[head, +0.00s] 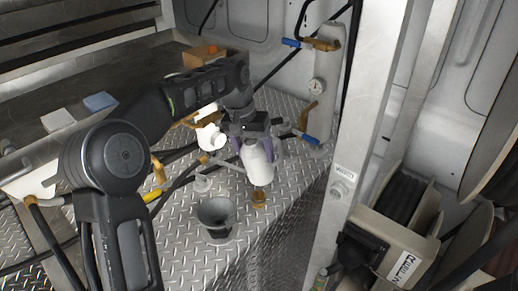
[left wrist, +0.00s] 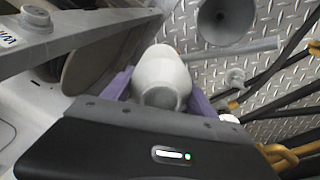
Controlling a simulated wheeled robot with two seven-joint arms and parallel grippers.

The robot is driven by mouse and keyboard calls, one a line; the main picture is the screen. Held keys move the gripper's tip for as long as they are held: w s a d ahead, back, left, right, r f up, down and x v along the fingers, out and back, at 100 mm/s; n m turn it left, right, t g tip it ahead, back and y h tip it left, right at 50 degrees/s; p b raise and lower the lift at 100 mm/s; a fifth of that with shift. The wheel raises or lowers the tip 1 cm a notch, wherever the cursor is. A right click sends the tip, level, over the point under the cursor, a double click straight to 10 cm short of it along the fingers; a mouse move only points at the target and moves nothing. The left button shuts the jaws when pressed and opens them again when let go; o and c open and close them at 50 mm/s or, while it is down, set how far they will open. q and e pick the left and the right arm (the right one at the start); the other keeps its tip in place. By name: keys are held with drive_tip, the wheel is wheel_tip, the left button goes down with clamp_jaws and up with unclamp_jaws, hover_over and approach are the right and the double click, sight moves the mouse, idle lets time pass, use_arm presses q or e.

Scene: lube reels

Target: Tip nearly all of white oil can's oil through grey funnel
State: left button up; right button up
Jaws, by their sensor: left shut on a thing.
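My left gripper (head: 250,140) is shut on the white oil can (head: 258,168), its purple fingers on both sides of it. In the left wrist view the white oil can (left wrist: 160,72) sits between the purple fingers, with a grey rounded end towards the camera. The can is above the metal deck, to the right of and behind the grey funnel (head: 216,214). The funnel stands wide mouth up, apart from the can; it also shows at the top of the left wrist view (left wrist: 224,18). No oil stream shows. My right gripper is not in view.
A small amber piece (head: 259,198) is on the diamond-plate deck (head: 180,255) below the can. A pale fitting (head: 202,183) stands behind the funnel. Hoses and brass valves lie behind it. A metal post (head: 362,120) and hose reel (head: 395,220) bound the right side.

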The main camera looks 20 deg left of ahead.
sight(254, 143)
use_arm(q)
drive_tip(key=shift+f, duration=0.1)
drive_tip(key=shift+w+d+v, duration=0.1)
drive_tip(key=shift+w+v, duration=0.05)
drive_tip(key=shift+v, duration=0.65)
drive_tip(key=shift+w+d+v, duration=0.1)
drive_tip(key=shift+w+v, duration=0.05)
drive_tip(key=shift+v, duration=0.65)
drive_tip(key=shift+g+y, duration=0.5)
drive_tip(key=shift+g, duration=0.2)
wheel_tip(254, 143, down, 6)
drive_tip(key=shift+a+r, duration=0.15)
drive_tip(key=shift+s, duration=0.1)
drive_tip(key=shift+r, duration=0.1)
